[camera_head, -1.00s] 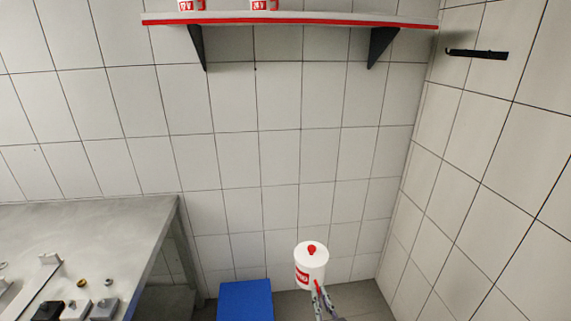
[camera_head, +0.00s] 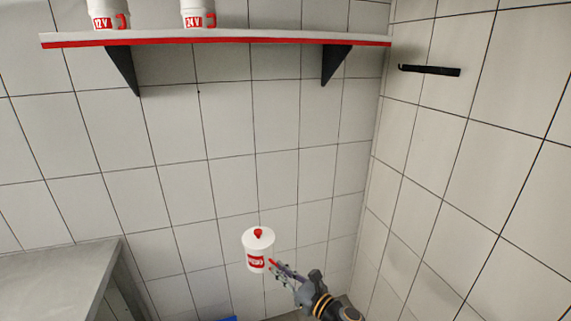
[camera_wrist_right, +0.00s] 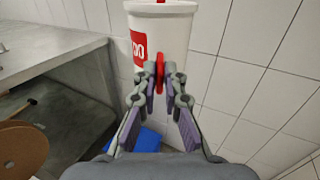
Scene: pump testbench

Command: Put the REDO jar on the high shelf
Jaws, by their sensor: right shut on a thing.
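The REDO jar (camera_head: 258,250) is white with a red label and a red knob on its lid. It hangs upright in the air, below the high shelf (camera_head: 215,39), and its lettering is only partly readable. My right gripper (camera_head: 274,268) is shut on the jar's red handle. In the right wrist view the fingertips (camera_wrist_right: 160,78) meet at the red handle on the side of the jar (camera_wrist_right: 182,35). The shelf is white with a red front edge and black brackets. My left gripper is not in view.
The shelf's right part looks bare. A black wall hook (camera_head: 430,70) is on the right wall. A grey table (camera_head: 55,278) is at lower left.

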